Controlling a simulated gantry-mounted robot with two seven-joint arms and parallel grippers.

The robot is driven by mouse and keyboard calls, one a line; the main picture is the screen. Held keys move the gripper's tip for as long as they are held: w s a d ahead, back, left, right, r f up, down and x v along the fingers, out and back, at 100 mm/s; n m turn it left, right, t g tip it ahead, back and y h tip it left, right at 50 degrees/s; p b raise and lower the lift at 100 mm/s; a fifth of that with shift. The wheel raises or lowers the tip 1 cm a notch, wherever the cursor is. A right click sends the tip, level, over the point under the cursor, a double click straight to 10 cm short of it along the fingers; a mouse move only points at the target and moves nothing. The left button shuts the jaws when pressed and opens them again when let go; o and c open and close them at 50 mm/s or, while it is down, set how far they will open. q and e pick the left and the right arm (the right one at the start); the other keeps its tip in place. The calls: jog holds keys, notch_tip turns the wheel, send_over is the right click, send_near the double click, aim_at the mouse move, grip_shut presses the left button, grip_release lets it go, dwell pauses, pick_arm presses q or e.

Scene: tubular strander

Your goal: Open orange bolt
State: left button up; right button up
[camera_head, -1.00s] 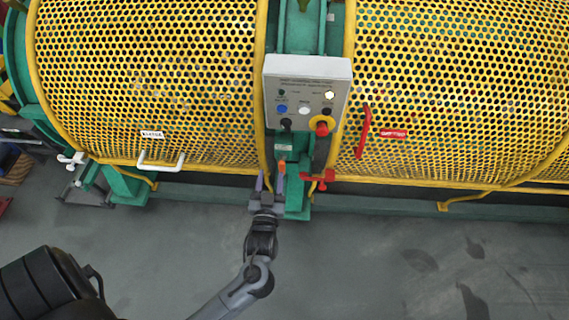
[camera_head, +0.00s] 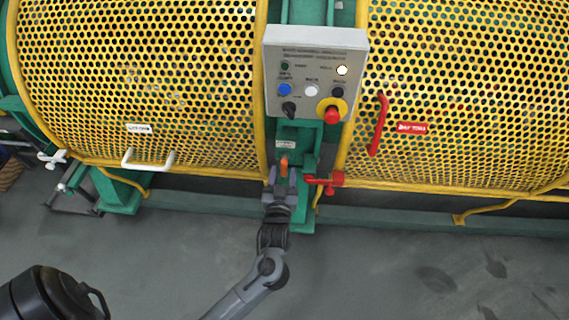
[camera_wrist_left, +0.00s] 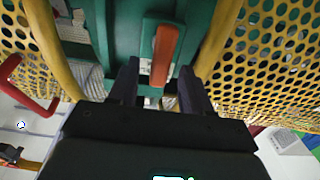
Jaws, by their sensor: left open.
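The orange bolt (camera_head: 283,166) is a small upright orange bar on the green frame, below the grey control box. In the left wrist view the orange bolt (camera_wrist_left: 163,52) stands upright, with its lower end between my fingertips in the picture. My left gripper (camera_head: 282,175) is open and empty, just below the bolt in the head view. In the left wrist view its dark fingers (camera_wrist_left: 160,72) lie to either side of the bolt's lower end, with gaps on both sides. I cannot tell how much depth separates them. My right gripper is not in view.
A control box (camera_head: 313,72) with buttons hangs above. Yellow perforated guards (camera_head: 140,80) stand on both sides. A red latch (camera_head: 326,182) sits close to the right of my gripper, and a red handle (camera_head: 378,125) is higher up. The grey floor (camera_head: 390,270) in front is mostly clear.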

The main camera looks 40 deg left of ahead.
aim_at(284, 169)
pick_arm(q)
jog(key=shift+b+x, duration=0.65)
jog(key=shift+x, duration=1.9)
grip_shut()
